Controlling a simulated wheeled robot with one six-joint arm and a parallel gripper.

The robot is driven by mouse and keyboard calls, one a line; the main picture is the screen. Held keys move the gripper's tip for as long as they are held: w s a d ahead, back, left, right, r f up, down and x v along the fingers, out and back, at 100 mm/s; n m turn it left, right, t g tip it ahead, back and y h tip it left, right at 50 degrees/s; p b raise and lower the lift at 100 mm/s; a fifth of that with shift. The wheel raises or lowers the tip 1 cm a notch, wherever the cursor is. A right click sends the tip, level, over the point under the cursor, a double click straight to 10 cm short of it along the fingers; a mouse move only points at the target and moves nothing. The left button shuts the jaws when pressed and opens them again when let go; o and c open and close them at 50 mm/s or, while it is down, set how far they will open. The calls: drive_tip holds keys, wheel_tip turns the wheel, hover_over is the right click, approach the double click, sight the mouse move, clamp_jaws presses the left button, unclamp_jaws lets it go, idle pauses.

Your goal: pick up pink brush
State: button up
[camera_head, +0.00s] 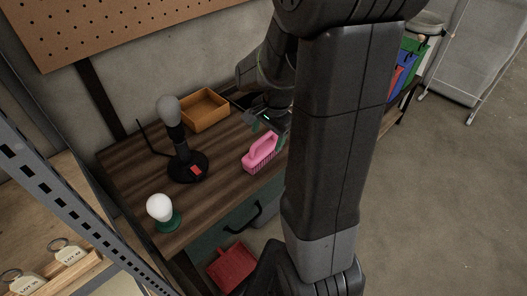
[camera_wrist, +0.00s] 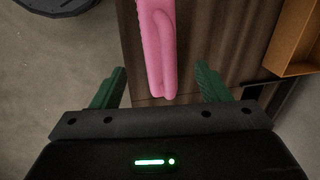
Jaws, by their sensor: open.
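The pink brush (camera_head: 261,154) lies on the wooden table (camera_head: 228,148) near its front edge, bristles down, with its handle arched on top. In the wrist view the brush (camera_wrist: 157,45) extends from the top edge down to just ahead of the gap between my fingers. My gripper (camera_wrist: 160,88) is open, with one green finger on each side of the brush's line. Nothing is between the fingertips except the near end of the brush close by. In the head view my gripper (camera_head: 268,127) is just above and behind the brush, partly hidden by my arm.
An orange wooden tray (camera_head: 204,110) stands behind the brush. A black stand with a grey bulb-shaped top (camera_head: 170,109) is to the left. A white bulb on a green base (camera_head: 160,208) is at the table's front left. A red dustpan-like object (camera_head: 233,267) is below.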

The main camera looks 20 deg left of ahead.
sight(264, 147)
drive_tip(key=shift+w+a+f, duration=0.1)
drive_tip(key=shift+a+f, duration=0.05)
drive_tip(key=shift+f, duration=0.7)
drive_tip(key=shift+w+a+f, duration=0.1)
drive_tip(key=shift+a+f, duration=0.1)
drive_tip(key=shift+f, duration=0.6)
drive_tip(key=shift+w+a+f, duration=0.1)
drive_tip(key=shift+a+f, duration=0.05)
drive_tip(key=shift+f, duration=0.7)
drive_tip(key=c, duration=1.1)
drive_tip(key=shift+c, duration=0.2)
wheel_tip(264, 147, up, 10)
drive_tip(key=shift+r, duration=0.1)
